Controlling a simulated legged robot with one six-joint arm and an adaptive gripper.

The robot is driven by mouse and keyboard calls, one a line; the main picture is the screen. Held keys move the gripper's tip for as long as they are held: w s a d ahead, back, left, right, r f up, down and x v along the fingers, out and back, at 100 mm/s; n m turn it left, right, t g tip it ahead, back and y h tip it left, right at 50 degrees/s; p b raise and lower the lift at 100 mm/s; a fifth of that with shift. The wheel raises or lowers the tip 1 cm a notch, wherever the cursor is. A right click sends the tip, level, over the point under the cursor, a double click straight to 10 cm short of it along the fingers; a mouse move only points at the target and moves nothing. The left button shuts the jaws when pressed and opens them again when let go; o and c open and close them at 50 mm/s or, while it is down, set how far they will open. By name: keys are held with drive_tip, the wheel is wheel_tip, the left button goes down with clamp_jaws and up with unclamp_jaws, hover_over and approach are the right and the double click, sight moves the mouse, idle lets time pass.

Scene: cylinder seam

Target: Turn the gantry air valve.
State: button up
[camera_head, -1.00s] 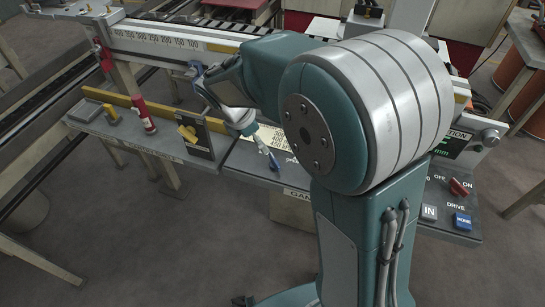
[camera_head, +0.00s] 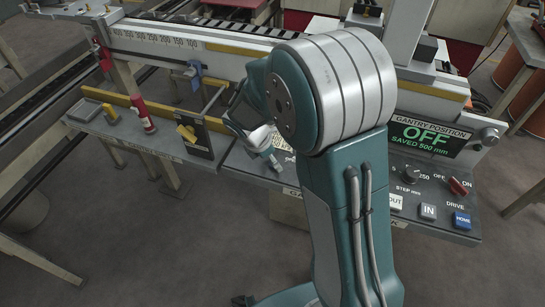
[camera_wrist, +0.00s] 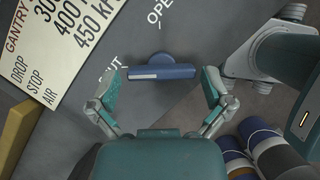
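The gantry air valve shows in the wrist view as a blue bar handle (camera_wrist: 161,72) with a round hub on a grey panel. The bar lies crosswise in the picture, between the printed words OPEN and a partly covered SHUT. My gripper (camera_wrist: 161,82) is open, with one finger left of the bar and one right of it. A gap shows at each end of the bar, so it is not gripped. In the head view my gripper (camera_head: 272,158) is low over the front panel, partly hidden by my arm, and the valve cannot be made out there.
A pressure label (camera_wrist: 70,35) lies beside the valve. A red switch (camera_head: 458,187), a step knob (camera_head: 411,172) and a blue HOME button (camera_head: 462,220) sit right of my arm. A red-and-white bottle (camera_head: 143,115) stands on the left shelf.

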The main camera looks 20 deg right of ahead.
drive_tip(key=c, duration=0.8)
drive_tip(key=shift+m, duration=0.3)
drive_tip(key=m+g, duration=0.1)
drive_tip(key=m, duration=0.2)
drive_tip(key=shift+w+m+g, duration=0.1)
drive_tip(key=shift+m+g, duration=0.2)
drive_tip(key=m+g, duration=0.1)
drive_tip(key=m, duration=0.3)
drive_tip(key=shift+m+y, duration=0.3)
drive_tip(key=shift+y, duration=0.1)
drive_tip(key=m, duration=0.2)
drive_tip(key=m+g+y, duration=0.1)
drive_tip(key=m, duration=0.1)
drive_tip(key=shift+w+d+m+g, duration=0.1)
drive_tip(key=shift+m+g, duration=0.2)
drive_tip(key=shift+m+g+y, duration=0.4)
drive_tip(key=shift+m+y, duration=0.5)
drive_tip(key=shift+m, duration=1.3)
